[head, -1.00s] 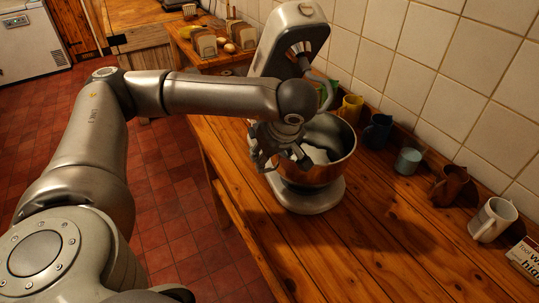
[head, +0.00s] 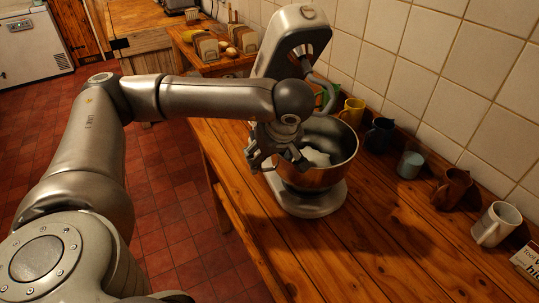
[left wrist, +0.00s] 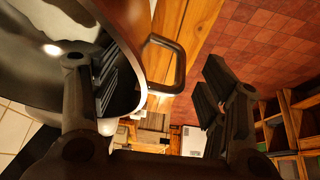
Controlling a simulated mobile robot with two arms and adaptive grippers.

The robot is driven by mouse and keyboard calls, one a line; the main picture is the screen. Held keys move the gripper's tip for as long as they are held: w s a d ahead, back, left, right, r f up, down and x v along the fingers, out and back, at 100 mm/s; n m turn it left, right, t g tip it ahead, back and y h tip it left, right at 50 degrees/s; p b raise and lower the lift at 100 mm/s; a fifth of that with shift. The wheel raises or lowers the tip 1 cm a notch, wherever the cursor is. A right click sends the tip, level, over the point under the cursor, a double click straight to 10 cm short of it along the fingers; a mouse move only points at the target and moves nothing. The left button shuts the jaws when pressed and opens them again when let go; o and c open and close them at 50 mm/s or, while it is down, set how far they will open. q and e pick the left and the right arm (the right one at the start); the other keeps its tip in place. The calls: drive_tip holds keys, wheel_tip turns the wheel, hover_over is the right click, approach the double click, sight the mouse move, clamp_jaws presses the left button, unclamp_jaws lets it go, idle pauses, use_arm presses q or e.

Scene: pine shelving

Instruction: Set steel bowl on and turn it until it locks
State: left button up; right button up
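The steel bowl (head: 325,178) sits upright on the base of the stand mixer (head: 310,202). Its mixer head (head: 292,40) is tilted up. Something white shows inside the bowl. My left gripper (head: 277,160) is at the bowl's left rim, open. In the left wrist view the bowl (left wrist: 45,45) fills the upper left, and its looped handle (left wrist: 180,65) points into the gap of my left gripper (left wrist: 160,88). One finger overlaps the bowl side and the other is apart on the outer side. Whether a finger touches the bowl cannot be told. My right gripper is not in view.
Several mugs stand along the tiled wall, among them a yellow mug (head: 352,111) and a white mug (head: 495,223). Bread (head: 206,46) and eggs are on a back table. The wooden counter (head: 385,255) is clear in front of the mixer.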

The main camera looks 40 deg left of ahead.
use_arm(q)
drive_tip(key=v, duration=1.2)
